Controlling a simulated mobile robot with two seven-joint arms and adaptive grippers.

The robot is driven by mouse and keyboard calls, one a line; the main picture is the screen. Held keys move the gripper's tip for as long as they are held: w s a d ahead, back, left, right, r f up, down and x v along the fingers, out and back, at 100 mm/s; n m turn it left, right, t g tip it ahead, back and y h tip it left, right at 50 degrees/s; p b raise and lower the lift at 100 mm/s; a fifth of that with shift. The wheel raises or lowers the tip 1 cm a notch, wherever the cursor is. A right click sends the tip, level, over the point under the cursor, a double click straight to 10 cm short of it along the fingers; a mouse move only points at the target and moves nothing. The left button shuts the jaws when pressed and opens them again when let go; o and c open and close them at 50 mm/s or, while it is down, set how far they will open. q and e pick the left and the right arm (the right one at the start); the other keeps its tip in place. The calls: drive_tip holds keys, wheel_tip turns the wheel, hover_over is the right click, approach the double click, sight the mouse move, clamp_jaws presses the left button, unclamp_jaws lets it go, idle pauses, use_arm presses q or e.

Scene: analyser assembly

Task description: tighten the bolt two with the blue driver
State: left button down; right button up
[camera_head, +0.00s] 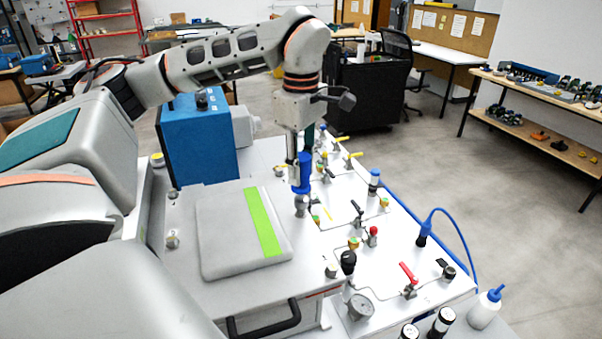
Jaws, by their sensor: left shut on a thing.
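My left gripper (297,152) points straight down and is shut on the blue driver (302,174). The driver is upright, with its lower end at a metal bolt (301,206) beside the upper right of the grey cover (212,228), which has a green stripe. I cannot tell whether the driver's tip touches the bolt. Other metal bolts stand by the cover, at its left side (173,241) and near its lower right (332,270). No number shows on any of them. My right gripper is not in view.
The white panel right of the cover carries several valves, a red-handled valve (408,274), a gauge (360,307) and a blue cable (449,220). A blue box (203,140) stands behind the cover. A white bottle (485,308) stands at lower right. Open floor lies further right.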

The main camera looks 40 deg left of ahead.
sight(301, 156)
use_arm(q)
drive_tip(key=shift+r, duration=2.05)
drive_tip(key=shift+d, duration=0.1)
